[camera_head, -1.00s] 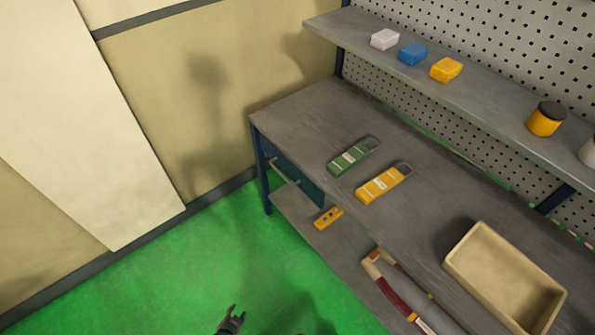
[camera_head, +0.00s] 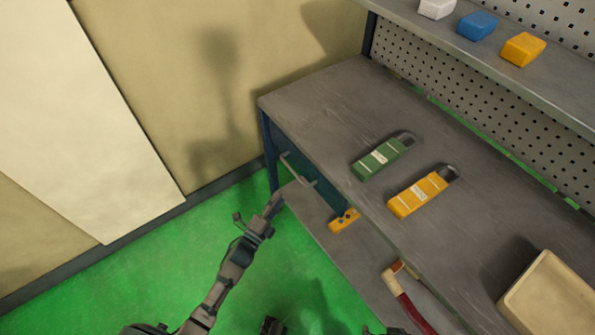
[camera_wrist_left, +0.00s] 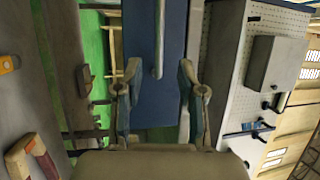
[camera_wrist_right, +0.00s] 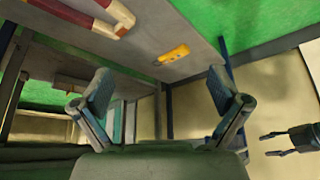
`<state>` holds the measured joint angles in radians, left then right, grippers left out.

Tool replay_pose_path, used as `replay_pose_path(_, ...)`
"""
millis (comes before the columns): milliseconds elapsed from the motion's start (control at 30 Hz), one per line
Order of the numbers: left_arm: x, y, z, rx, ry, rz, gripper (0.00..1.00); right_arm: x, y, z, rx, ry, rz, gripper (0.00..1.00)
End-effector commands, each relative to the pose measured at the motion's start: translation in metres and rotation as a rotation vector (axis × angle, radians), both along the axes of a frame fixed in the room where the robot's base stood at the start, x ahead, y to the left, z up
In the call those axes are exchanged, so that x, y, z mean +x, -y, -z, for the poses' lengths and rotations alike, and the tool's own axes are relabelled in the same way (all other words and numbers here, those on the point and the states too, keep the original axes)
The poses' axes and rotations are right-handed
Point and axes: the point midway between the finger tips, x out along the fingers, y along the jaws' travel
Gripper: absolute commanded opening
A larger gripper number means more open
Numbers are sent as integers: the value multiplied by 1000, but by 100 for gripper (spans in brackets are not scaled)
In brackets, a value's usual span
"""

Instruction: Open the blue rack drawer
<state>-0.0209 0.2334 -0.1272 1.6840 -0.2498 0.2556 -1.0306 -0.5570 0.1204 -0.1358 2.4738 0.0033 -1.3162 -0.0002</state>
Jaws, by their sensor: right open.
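The blue drawer (camera_head: 322,190) sits under the left end of the grey workbench and looks shut. Its bar handle (camera_head: 296,168) is on the front. My left gripper (camera_head: 274,203) is in front of the drawer, near the handle. In the left wrist view, the left gripper (camera_wrist_left: 158,78) has its two fingers apart and empty. The handle (camera_wrist_left: 158,40) shows between them against the blue drawer face (camera_wrist_left: 140,35); depth is hard to judge. My right gripper (camera_wrist_right: 160,88) is open and empty in the right wrist view, facing the area below the bench.
On the workbench (camera_head: 310,110) lie a green case (camera_head: 380,158) and a yellow case (camera_head: 418,195), beside a beige bin (camera_head: 550,295). The lower shelf holds a yellow level (camera_head: 345,220) and a red-handled tool (camera_head: 410,305). Green floor (camera_head: 130,270) left of the bench is free.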

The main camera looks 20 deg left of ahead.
Motion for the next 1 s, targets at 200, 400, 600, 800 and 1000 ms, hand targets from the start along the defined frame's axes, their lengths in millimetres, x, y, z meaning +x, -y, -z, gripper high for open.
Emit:
replay_pose_path(200, 52, 12, -7, -2, 0, -1, 39, 20, -10, -3, 25, 104, -5, 98)
replay_pose_path(400, 91, 24, -14, -3, -2, 1, 39, 39, -15, -9, 50, 210, -11, 98)
replay_pose_path(600, 112, 31, -19, -1, -2, -1, 39, 52, -19, -15, 70, 285, -14, 98)
replay_pose_path(800, 117, 31, -20, -1, -4, 0, 39, 55, -21, -18, 73, 304, -14, 98)
replay_pose_path(1000, 117, 30, -20, -2, -3, 0, 29, 56, -21, -18, 73, 302, -14, 98)
